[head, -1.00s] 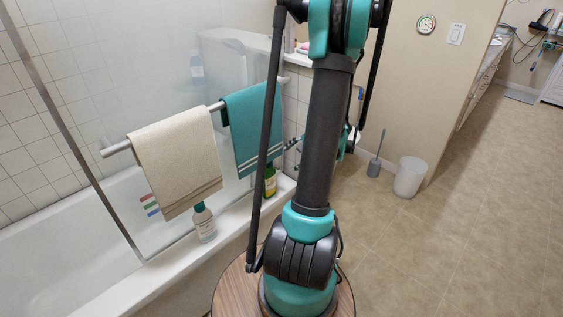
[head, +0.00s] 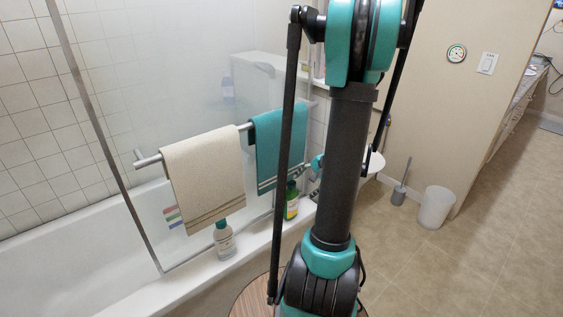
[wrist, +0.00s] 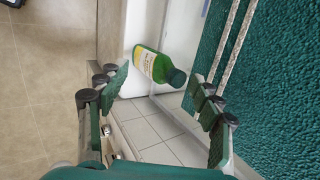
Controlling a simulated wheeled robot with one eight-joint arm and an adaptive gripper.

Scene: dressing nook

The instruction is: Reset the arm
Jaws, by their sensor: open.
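My arm (head: 344,165) rises through the middle of the head view, with its upper joint cut off at the top edge. My gripper (wrist: 162,86) shows in the wrist view with its two fingers spread apart and nothing between the pads. A green bottle (wrist: 152,65) with a pale label shows beyond the fingers, apart from them. The teal towel (wrist: 283,85) hangs close along the right finger; whether they touch I cannot tell. In the head view my gripper is mostly hidden behind my arm.
The bathtub (head: 75,245) has a glass screen with a towel bar (head: 148,161). A cream towel (head: 203,175) and the teal towel (head: 278,145) hang there. A white bottle (head: 224,242) stands on the rim. A toilet brush (head: 400,190) and bin (head: 435,207) stand right; floor (head: 500,250) beyond is clear.

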